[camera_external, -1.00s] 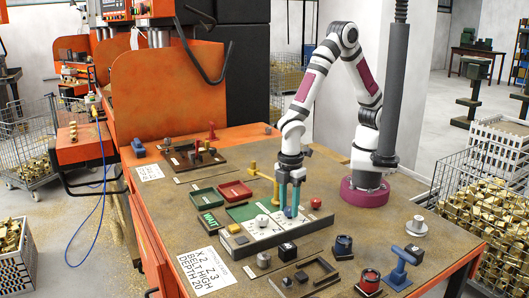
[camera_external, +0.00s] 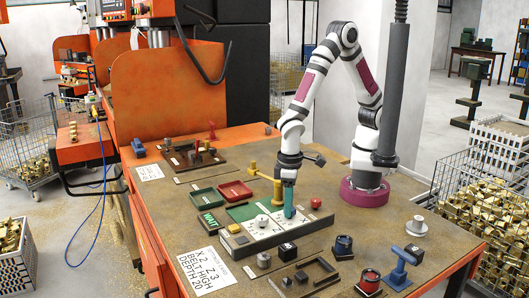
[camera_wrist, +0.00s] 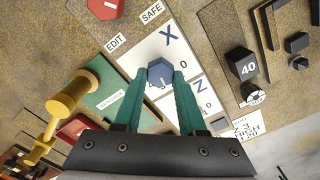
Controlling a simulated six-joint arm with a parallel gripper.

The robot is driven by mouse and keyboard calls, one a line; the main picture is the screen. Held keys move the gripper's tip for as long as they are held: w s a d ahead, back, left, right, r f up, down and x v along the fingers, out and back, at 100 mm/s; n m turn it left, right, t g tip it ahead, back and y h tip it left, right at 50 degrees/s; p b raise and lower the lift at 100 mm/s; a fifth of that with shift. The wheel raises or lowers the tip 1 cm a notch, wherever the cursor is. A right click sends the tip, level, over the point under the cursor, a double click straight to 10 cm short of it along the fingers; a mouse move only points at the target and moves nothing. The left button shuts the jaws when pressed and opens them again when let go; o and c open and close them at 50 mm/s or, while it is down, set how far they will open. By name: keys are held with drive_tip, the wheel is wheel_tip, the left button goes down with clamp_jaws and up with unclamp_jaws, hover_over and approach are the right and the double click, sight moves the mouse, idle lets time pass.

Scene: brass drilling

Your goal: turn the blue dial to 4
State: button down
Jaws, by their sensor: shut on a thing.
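The blue dial (camera_wrist: 160,74) is a faceted knob on the white panel, beside a large printed X and a 0. A short pale mark shows on its side nearest my gripper; the number it points at is not readable. My gripper (camera_wrist: 158,80) has teal fingers on either side of the dial, shut on it. In the external view my gripper (camera_external: 289,212) points straight down at the right part of the panel and hides the dial. A white dial (camera_external: 263,220) sits on the same panel (camera_external: 276,236), to the left of my gripper.
A black block marked 40 (camera_wrist: 241,64) lies off the panel. A blue T-shaped stand (camera_external: 398,268) is at the front right.

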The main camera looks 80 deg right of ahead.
drive_tip(key=m, duration=0.4)
drive_tip(key=shift+m, duration=0.3)
drive_tip(key=shift+d+m, duration=0.1)
drive_tip(key=shift+m, duration=1.8)
drive_tip(key=shift+c, duration=2.4)
unclamp_jaws()
drive_tip(key=shift+r, duration=0.15)
wheel_tip(320, 180, up, 16)
drive_tip(key=shift+f, duration=0.2)
